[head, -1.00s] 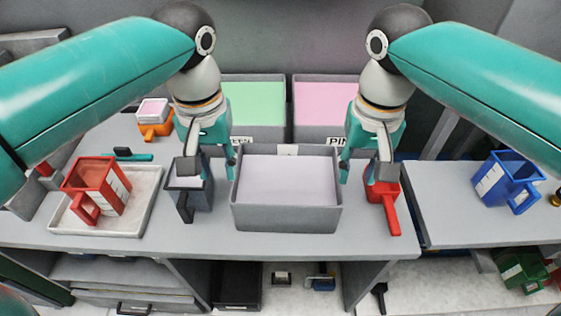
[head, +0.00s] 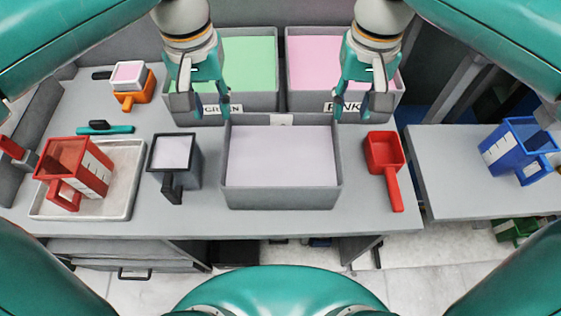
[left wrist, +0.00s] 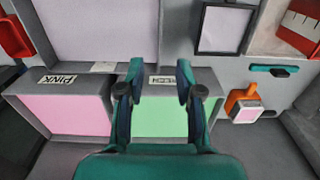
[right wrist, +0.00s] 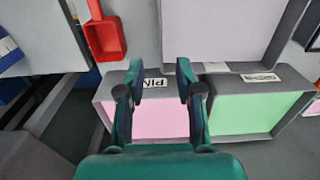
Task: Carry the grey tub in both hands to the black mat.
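The grey tub (head: 281,197), filled with pale lilac material, stands on the grey bench in the middle of the head view. My left gripper (head: 203,108) is open and empty, beyond the tub's far left corner, in front of the green-filled bin. My right gripper (head: 353,106) is open and empty, beyond the far right corner, in front of the pink-filled bin. Neither appears to touch the tub. Part of the tub also shows in the left wrist view (left wrist: 104,66) and in the right wrist view (right wrist: 288,37). I cannot make out a black mat.
A black scoop (head: 173,185) stands left of the tub and a red scoop (head: 393,185) right of it. A red jug (head: 78,165) sits in a pale tray (head: 125,203). The green bin (head: 262,103) and pink bin (head: 300,103) stand behind. A blue jug (head: 520,150) is far right.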

